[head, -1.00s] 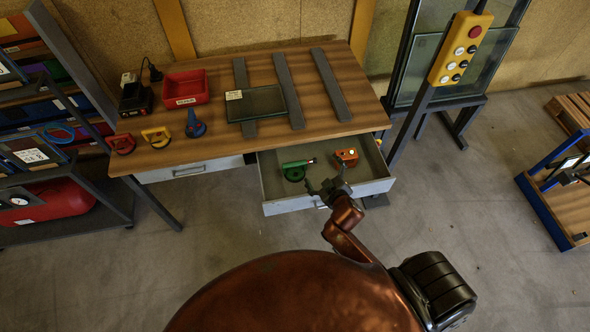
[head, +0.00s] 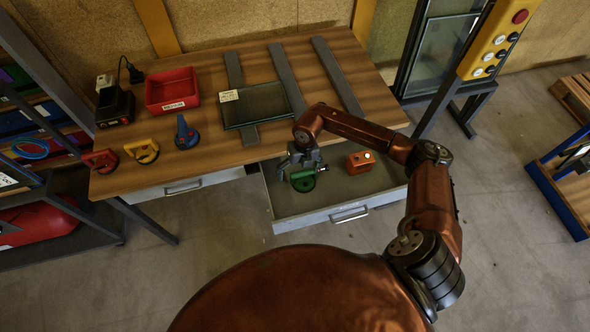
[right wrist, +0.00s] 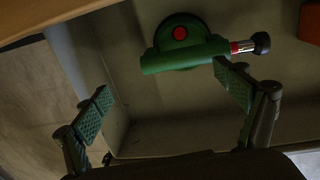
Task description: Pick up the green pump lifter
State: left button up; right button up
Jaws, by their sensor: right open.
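The green pump lifter (head: 303,184) lies in the open drawer (head: 338,208), near its left side. In the right wrist view the lifter (right wrist: 185,55) shows a round green pad with a red button, a green handle and a red-and-silver pump end with a black knob. My right gripper (head: 301,172) is over the lifter in the head view and partly hides it. In the right wrist view my right gripper (right wrist: 165,95) is open and empty, its fingers apart, with the lifter ahead of the fingertips. My left gripper is not in view.
An orange box-shaped item (head: 361,161) lies in the drawer to the lifter's right. The wooden tabletop (head: 215,145) holds a red bin (head: 172,90), a glass pane (head: 255,105) and red, yellow and blue lifters. The table edge is close above the drawer.

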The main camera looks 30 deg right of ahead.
aim_at(305, 171)
jog(key=d, duration=0.2)
jog(key=d+h, duration=0.1)
jog(key=shift+w+d+f, duration=0.15)
jog(key=shift+w+f, duration=0.15)
jog(key=shift+f, duration=0.9)
jog(key=shift+d+f+b, duration=0.1)
jog(key=shift+f+b, duration=0.2)
jog(key=shift+f, duration=0.25)
notch_tip(305, 171, down, 4)
jog(key=shift+f+b, duration=0.25)
jog(key=shift+b, duration=0.15)
jog(key=shift+c, duration=0.3)
jog(key=c, duration=1)
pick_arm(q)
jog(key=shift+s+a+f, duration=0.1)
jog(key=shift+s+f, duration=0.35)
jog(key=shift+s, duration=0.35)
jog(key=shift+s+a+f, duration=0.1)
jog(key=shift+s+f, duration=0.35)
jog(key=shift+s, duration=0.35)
pick_arm(e)
jog(key=shift+r, duration=0.1)
jog(key=shift+c, duration=1.2)
